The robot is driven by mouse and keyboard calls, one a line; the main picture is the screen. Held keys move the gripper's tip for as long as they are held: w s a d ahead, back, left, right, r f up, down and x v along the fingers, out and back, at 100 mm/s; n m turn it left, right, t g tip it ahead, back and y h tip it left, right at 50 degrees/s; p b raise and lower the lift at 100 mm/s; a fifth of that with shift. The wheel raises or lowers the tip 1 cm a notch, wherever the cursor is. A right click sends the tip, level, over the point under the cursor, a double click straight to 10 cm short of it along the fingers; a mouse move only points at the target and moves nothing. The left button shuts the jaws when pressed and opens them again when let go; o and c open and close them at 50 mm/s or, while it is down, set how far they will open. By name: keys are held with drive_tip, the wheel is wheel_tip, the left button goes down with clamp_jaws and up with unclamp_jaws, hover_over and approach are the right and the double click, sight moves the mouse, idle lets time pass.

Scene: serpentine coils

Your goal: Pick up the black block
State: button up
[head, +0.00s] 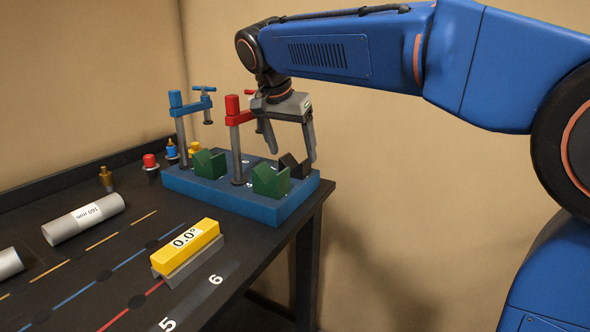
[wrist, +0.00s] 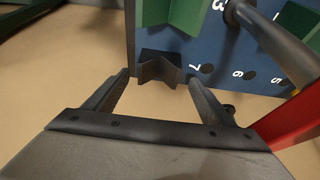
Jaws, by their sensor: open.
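The black block (head: 291,166) sits at the right end of the blue base (head: 222,196), behind a green V-shaped block. In the wrist view the black block (wrist: 158,66) shows a notched shape near the base's edge, close to the printed 7. My gripper (head: 293,156) is open and points down over that end of the base. In the wrist view the fingertips of my gripper (wrist: 159,78) lie to either side of the black block, with nothing held. Whether they touch it I cannot tell.
Green V-blocks (head: 270,181) (head: 209,163) and a red-topped clamp post (head: 235,140) stand close to the left of my gripper. A blue clamp (head: 178,115) stands farther left.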

sight(295, 172)
drive_tip(key=shift+x, duration=2.25)
drive_tip(key=shift+d, duration=0.2)
drive_tip(key=c, duration=1.5)
drive_tip(key=shift+r, duration=0.15)
drive_tip(key=shift+c, duration=0.4)
